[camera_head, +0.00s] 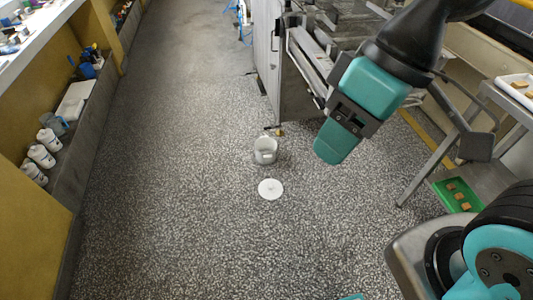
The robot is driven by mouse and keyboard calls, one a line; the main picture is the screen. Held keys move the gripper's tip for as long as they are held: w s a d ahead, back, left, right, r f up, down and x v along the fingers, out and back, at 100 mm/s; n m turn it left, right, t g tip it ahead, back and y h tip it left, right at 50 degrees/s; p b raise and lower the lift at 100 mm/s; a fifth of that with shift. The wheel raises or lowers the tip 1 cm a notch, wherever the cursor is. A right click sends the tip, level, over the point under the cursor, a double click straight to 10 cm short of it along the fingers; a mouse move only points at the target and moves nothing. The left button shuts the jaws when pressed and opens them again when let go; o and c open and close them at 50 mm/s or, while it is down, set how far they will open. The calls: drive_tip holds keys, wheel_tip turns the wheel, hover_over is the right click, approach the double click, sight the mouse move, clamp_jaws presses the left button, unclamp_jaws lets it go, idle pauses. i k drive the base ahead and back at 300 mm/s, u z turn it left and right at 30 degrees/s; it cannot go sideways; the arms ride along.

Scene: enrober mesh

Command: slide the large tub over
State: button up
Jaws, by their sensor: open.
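A grey-white tub (265,151) stands upright on the speckled floor, near the middle of the head view. Its top is open. It is the only tub I make out, so I cannot compare its size with another. A round white lid (270,189) lies flat on the floor just in front of it, apart from it. My gripper (337,143) hangs at upper right, pointing down, to the right of the tub and apart from it in the picture. It is open, and I see nothing held in it. The gap between its fingers is mostly hidden from this side.
A metal machine (290,70) stands behind the tub. A metal stand (440,165) and a green tray (453,195) with brown pieces are at right. White bottles (42,154) line a low ledge at left. The floor (160,200) left of the tub is clear.

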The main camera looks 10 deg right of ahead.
sight(265, 147)
drive_tip(key=u, duration=0.4)
drive_tip(key=i, duration=2.1)
drive_tip(key=z, duration=0.45)
